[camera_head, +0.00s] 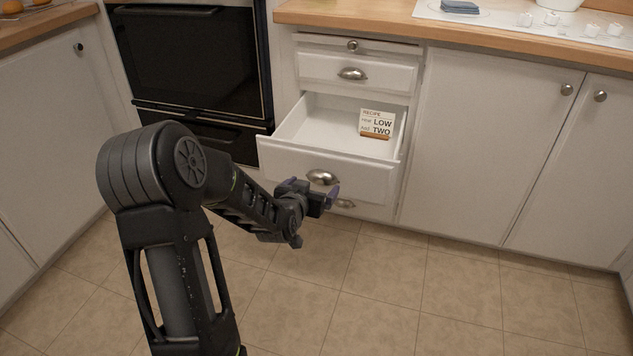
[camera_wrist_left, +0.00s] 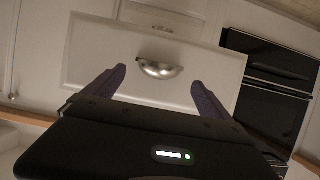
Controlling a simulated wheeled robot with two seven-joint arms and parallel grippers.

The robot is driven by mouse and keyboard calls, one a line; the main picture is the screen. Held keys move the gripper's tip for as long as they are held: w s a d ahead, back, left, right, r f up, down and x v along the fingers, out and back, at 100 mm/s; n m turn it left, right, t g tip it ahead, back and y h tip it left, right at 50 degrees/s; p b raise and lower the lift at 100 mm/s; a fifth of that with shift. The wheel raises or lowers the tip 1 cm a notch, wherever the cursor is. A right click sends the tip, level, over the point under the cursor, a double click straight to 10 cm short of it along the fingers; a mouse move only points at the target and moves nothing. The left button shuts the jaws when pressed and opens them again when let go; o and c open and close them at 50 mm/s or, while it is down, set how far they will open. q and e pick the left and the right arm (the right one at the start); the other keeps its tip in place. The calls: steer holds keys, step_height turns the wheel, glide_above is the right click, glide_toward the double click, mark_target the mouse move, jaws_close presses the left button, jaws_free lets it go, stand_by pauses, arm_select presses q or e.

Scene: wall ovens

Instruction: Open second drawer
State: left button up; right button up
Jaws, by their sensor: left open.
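The second drawer (camera_head: 330,172) is white and stands pulled out from the cabinet. My left gripper (camera_head: 322,194) is open just in front of the drawer, a little below the handle in the head view. In the left wrist view the handle (camera_wrist_left: 160,68) shows beyond and between the two spread fingers (camera_wrist_left: 158,82), with nothing between the fingertips. My right gripper is not in view.
A black wall oven (camera_head: 190,60) is at the left. White cabinet doors (camera_head: 490,150) are closed at the right. The tiled floor (camera_head: 400,300) in front is clear.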

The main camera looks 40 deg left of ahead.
arm_select(q)
steer(key=v, duration=0.3)
steer(key=shift+s, duration=0.15)
stand_by(0.4)
steer(key=s+d+f+n+g+h, duration=0.1)
steer(key=s+d+f+g+h, duration=0.25)
steer(key=d+f, duration=0.6)
steer(key=s+d+f+g+h, duration=0.25)
steer(key=s+d+f, duration=0.25)
steer(key=d+f, duration=0.45)
steer(key=s+d+f+m+g+h, duration=0.1)
steer(key=s+d+f+m+g, duration=0.15)
steer(key=s+d+f, duration=0.45)
steer(key=s+d+f+m+g+h, duration=0.1)
steer(key=s+d+f+g, duration=0.25)
steer(key=s+d, duration=0.65)
step_height(320, 180, up, 27)
steer(key=d+p, duration=0.2)
steer(key=p, duration=2.5)
steer(key=shift+h, duration=0.3)
